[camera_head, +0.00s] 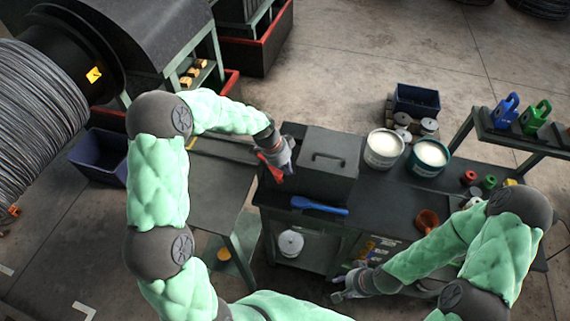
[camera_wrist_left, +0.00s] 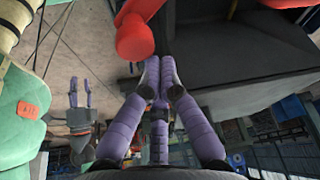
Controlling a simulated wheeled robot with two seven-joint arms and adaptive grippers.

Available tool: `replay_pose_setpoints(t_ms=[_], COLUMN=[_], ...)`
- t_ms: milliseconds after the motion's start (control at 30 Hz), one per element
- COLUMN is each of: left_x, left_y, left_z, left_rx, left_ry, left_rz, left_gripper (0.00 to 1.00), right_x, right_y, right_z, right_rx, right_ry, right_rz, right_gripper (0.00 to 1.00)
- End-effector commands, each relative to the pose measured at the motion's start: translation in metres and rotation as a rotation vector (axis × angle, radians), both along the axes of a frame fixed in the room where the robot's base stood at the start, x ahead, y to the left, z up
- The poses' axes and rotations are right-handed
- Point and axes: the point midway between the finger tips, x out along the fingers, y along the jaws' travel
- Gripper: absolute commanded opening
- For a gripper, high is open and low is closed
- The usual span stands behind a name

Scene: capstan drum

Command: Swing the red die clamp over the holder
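The red die clamp (camera_head: 271,168) sits at the left end of the dark bench, beside the black box with a handle. Its rounded red end (camera_wrist_left: 135,38) fills the top middle of the left wrist view. My left gripper (camera_head: 284,167) is right at the clamp, and its arm covers part of it. In the left wrist view its purple fingers (camera_wrist_left: 160,66) are drawn together, just below and right of the red end, with nothing seen between them. I cannot make out the holder. My right gripper (camera_head: 339,288) is low at the bench's front, fingers apart and empty.
The black lidded box (camera_head: 325,165) stands right of the clamp. A blue spoon-like tool (camera_head: 319,206) lies in front of it. Two white-filled tubs (camera_head: 384,148) stand behind, and an orange funnel (camera_head: 427,221) lies right. A large wire spool (camera_head: 38,105) is at far left.

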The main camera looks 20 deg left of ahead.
Motion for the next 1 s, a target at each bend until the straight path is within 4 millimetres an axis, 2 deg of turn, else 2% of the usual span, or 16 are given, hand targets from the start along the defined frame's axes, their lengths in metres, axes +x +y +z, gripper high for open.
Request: replay_pose_setpoints(t_ms=[367, 1000], left_x=[0.000, -0.008], left_y=[0.000, 0.006], left_z=[0.000, -0.001], left_rx=[0.000, 0.000], left_ry=[0.000, -0.001], left_rz=[-0.003, -0.112], left_gripper=[0.00, 0.00], right_x=[0.000, 0.000], right_y=[0.000, 0.000], right_z=[-0.001, -0.013], right_rx=[0.000, 0.000], right_ry=[0.000, 0.000], right_rz=[0.000, 0.000], right_gripper=[0.40, 0.40])
